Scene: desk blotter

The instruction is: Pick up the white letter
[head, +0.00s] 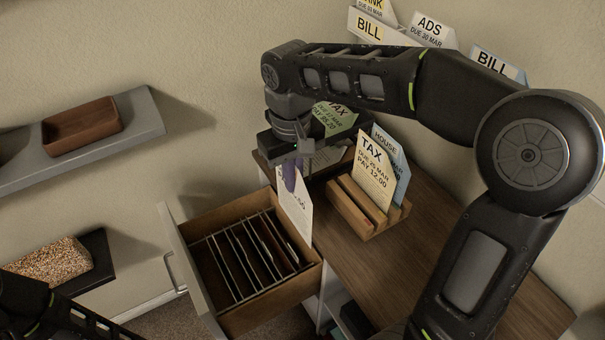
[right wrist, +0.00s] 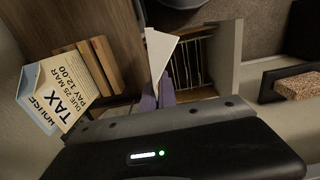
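A white letter (head: 297,208) with partly hidden print hangs below my right gripper (head: 289,178), by the far right corner of the open drawer. The gripper's purple fingers are closed on its upper part. In the right wrist view the letter (right wrist: 158,50) sticks out from between the purple fingers (right wrist: 156,98). Another pale letter marked TAX, due 25 Mar (head: 374,175), stands in the wooden rack (head: 358,216) with a blue HOUSE letter (head: 397,165) behind it. My left gripper is out of view; only my left arm shows at the lower left.
The open drawer (head: 185,262) has several thin dividers. A green TAX letter (head: 334,121) is partly hidden behind my right gripper. Several marked letters stand in a wall holder at the top. A grey shelf (head: 140,118) holds a brown tray (head: 82,124). The desk top (head: 400,262) right of the rack is clear.

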